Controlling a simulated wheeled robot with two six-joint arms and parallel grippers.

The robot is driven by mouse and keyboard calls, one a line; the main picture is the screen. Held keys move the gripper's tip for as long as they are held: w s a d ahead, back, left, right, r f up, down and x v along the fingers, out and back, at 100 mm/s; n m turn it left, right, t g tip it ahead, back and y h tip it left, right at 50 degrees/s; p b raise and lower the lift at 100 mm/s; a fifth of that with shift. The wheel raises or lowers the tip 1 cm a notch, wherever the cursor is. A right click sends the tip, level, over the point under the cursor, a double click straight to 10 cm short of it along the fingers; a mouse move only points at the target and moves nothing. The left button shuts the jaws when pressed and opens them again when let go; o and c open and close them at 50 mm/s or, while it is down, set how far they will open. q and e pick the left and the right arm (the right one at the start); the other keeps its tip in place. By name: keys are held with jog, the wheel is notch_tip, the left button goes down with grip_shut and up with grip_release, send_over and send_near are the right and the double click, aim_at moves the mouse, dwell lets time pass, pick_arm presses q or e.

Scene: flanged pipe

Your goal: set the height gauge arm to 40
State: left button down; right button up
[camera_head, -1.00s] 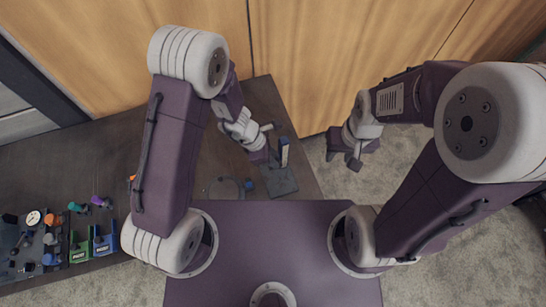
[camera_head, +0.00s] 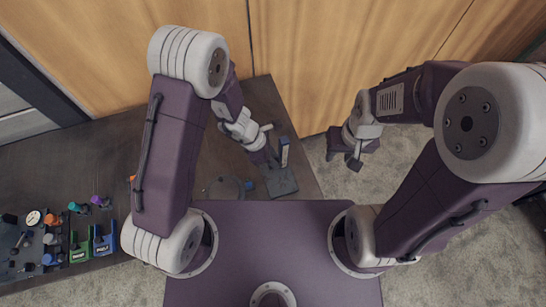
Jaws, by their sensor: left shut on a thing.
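The height gauge (camera_head: 283,181) stands at the right end of the dark bench, with a flat dark base and an upright column that carries a pale scale strip. My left gripper (camera_head: 269,160) is at the left side of the column, shut on a part of the gauge that it mostly hides. I cannot read the scale or the arm's height from here. My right gripper (camera_head: 354,161) hangs over the carpet to the right, away from the bench, and I cannot make out its fingers clearly.
A round dark flanged part (camera_head: 226,188) lies on the bench left of the gauge, with a small blue piece beside it. Green (camera_head: 80,252) and blue (camera_head: 103,244) holders, a white dial (camera_head: 33,218) and several small tools fill the bench's left end. Wooden panels stand behind.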

pick_arm(q)
jog(key=shift+f+b, duration=1.5)
jog(key=shift+b, duration=0.2)
jog(key=shift+r, duration=0.2)
jog(key=c, duration=1.5)
grip_release()
jog(key=shift+c, duration=0.2)
jog(key=shift+a, duration=0.1)
jog(key=shift+r, duration=0.1)
jog(key=p+v, duration=0.4)
jog(key=v, duration=0.5)
